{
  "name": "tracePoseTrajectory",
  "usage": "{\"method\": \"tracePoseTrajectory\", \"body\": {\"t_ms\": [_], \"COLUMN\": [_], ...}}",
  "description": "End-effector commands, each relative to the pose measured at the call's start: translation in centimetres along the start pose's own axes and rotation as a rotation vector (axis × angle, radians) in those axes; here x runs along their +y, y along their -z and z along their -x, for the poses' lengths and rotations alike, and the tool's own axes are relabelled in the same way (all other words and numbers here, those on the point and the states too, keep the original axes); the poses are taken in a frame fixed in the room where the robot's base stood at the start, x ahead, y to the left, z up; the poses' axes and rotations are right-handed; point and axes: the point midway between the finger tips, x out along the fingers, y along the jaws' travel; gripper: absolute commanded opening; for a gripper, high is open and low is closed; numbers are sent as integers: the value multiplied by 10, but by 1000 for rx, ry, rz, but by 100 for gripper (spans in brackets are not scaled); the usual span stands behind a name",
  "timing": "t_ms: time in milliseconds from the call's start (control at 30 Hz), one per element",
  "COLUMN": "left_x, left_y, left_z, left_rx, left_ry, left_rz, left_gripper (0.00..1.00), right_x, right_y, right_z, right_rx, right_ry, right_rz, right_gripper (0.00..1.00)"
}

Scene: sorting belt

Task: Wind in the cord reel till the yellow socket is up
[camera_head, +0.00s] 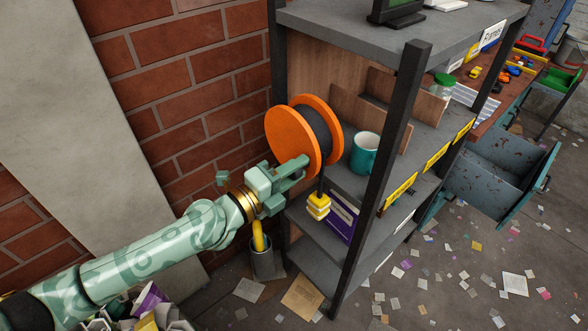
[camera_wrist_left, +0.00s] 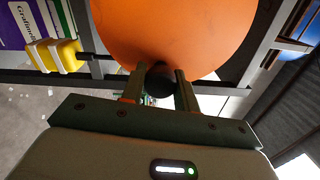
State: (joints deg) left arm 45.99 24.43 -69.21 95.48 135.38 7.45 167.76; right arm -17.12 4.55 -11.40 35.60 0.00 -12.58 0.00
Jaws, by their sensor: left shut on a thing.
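The cord reel (camera_head: 292,138) has orange flanges with dark cord wound between them, mounted at the left end of the shelf unit. Its orange flange (camera_wrist_left: 185,30) fills the upper middle of the left wrist view. The yellow socket (camera_head: 318,205) hangs on a short length of dark cord below the reel; it also shows at the left of the wrist view (camera_wrist_left: 52,56). My left gripper (camera_head: 298,168) is at the reel's near face, its fingers shut on a dark knob (camera_wrist_left: 159,82) there. The fingers partly hide the knob. My right gripper is not in view.
The grey shelf unit (camera_head: 392,45) has dark uprights. A teal mug (camera_head: 364,152) stands right of the reel. A purple box (camera_head: 340,218) is on the shelf below, close behind the socket. A brick wall (camera_head: 160,85) is at left, and paper scraps litter the floor.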

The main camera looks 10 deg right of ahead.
Motion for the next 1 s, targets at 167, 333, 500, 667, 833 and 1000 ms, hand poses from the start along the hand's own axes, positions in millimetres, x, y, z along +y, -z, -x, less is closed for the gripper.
{"method": "tracePoseTrajectory", "body": {"t_ms": [167, 333, 500, 667, 833, 1000], "left_x": [-5, -4, -4, -3, -2, -1], "left_y": [-2, -2, -2, -2, -1, -1], "left_z": [-1, -1, -1, 0, 0, 4], "left_rx": [-2, -3, -3, -2, -2, -2], "left_ry": [7, 7, 6, 4, 2, 0], "left_rz": [5, 5, 4, 6, 7, 8], "left_gripper": [0, 0, 47, 52, 52, 52], "right_x": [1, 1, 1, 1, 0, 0], "right_y": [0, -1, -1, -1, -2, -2], "right_z": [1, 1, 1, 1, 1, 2], "right_rx": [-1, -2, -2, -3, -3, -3], "right_ry": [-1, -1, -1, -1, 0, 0], "right_rz": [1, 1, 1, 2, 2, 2], "right_gripper": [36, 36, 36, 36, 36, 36]}}
